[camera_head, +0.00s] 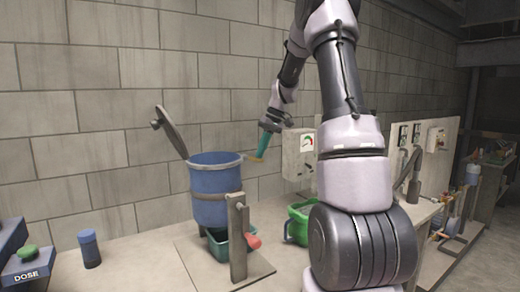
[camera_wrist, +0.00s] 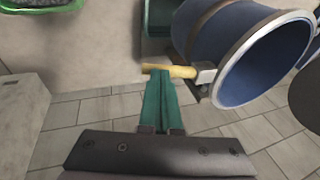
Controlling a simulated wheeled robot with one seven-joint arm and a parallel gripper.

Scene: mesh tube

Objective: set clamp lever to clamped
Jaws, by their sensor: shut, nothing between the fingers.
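The clamp lever (camera_head: 253,159) is a short yellow handle at the right side of the blue tube's rim. In the wrist view, the yellow lever (camera_wrist: 178,71) lies sideways, joined to a grey bracket (camera_wrist: 203,74) on the blue tube (camera_wrist: 195,32). My gripper (camera_head: 262,154) has teal fingers and is beside the tube's rim at the lever. In the wrist view, my gripper (camera_wrist: 160,76) is shut and empty, its tips right at the lever's left part. I cannot tell whether they touch it. The tube (camera_head: 216,195) stands upright with its round lid (camera_head: 173,134) swung open.
A grey post (camera_head: 238,238) and a red handle (camera_head: 253,241) stand in front of the tube. A teal bin (camera_head: 222,250) is under it, and a green basket (camera_head: 300,222) is to the right. A gauge box (camera_head: 299,155) stands behind my gripper. A blue cylinder (camera_head: 89,249) is at left.

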